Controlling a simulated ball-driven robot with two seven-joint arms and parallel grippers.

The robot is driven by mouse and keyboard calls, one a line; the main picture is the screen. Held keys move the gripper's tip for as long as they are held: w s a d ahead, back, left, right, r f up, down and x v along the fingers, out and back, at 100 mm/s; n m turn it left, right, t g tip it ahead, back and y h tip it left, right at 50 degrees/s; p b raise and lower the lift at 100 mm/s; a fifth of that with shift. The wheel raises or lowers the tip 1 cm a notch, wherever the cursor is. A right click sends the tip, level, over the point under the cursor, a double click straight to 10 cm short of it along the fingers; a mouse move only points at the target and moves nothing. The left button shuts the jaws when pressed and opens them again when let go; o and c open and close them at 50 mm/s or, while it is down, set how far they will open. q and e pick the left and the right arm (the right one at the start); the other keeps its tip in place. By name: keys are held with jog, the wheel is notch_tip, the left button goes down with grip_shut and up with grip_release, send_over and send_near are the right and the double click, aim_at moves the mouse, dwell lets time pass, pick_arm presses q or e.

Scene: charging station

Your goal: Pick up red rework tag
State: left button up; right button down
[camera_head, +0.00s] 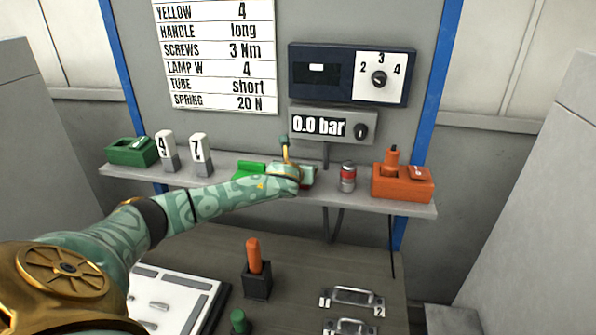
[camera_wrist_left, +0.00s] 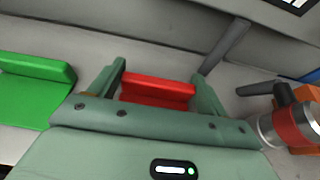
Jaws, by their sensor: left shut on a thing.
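In the left wrist view the red rework tag (camera_wrist_left: 158,91) lies between the two fingers of my left gripper (camera_wrist_left: 158,82), which is shut on it. It is a flat red piece with a raised edge, low at the shelf. My right gripper is not in view.
A green tag (camera_head: 247,170) lies left of my left gripper on the shelf (camera_head: 228,160). A red-banded metal cylinder (camera_head: 348,177) and an orange box (camera_head: 402,188) stand to the right. Numbered blocks (camera_head: 167,148) and a green box (camera_head: 132,151) stand farther left.

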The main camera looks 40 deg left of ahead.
pick_arm(q)
jog(key=shift+r, duration=0.55)
jog(key=s+d+r+p, duration=0.3)
jog(key=s+d+r, duration=0.4)
jog(key=s+r, duration=0.4)
jog(key=shift+s+d+r, duration=0.35)
jog(key=shift+d+r, duration=0.05)
